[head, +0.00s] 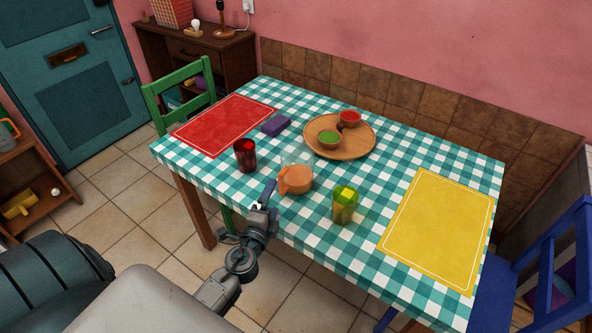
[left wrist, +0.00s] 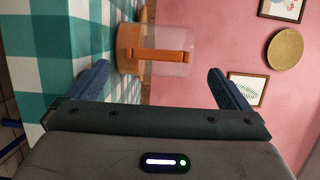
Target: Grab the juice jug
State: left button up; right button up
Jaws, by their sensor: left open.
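The juice jug (head: 296,178) stands upright on the checkered table near its front edge. It holds orange juice and has an orange handle on its left side. In the left wrist view the jug (left wrist: 155,52) appears on its side, clear above and orange below, with the handle facing the camera. My left gripper (head: 267,193) is at the table's front edge, just left of and in front of the jug. Its two blue fingers (left wrist: 163,84) are spread apart, with the jug ahead between them and nothing held. My right gripper is not in view.
A dark red glass (head: 245,156) stands left of the jug and a green-yellow glass (head: 344,205) stands right of it. Behind is a round wooden tray (head: 360,146) with a red bowl and a green bowl. Red (head: 222,126) and yellow (head: 438,230) placemats lie at either end.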

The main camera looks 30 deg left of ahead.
aim_at(280, 186)
pick_arm(q)
jog(key=shift+x, duration=1.15)
jog(key=p+x, duration=0.1)
jog(key=x, duration=0.3)
jog(key=shift+w+d+f+p, duration=0.15)
jog(key=shift+w+p, duration=0.1)
jog(key=shift+p, duration=0.15)
jog(key=shift+w, duration=0.15)
jog(key=shift+f, duration=0.1)
jog(key=shift+c, duration=0.7)
jog(key=c, duration=1.1)
jog(key=shift+c, duration=0.6)
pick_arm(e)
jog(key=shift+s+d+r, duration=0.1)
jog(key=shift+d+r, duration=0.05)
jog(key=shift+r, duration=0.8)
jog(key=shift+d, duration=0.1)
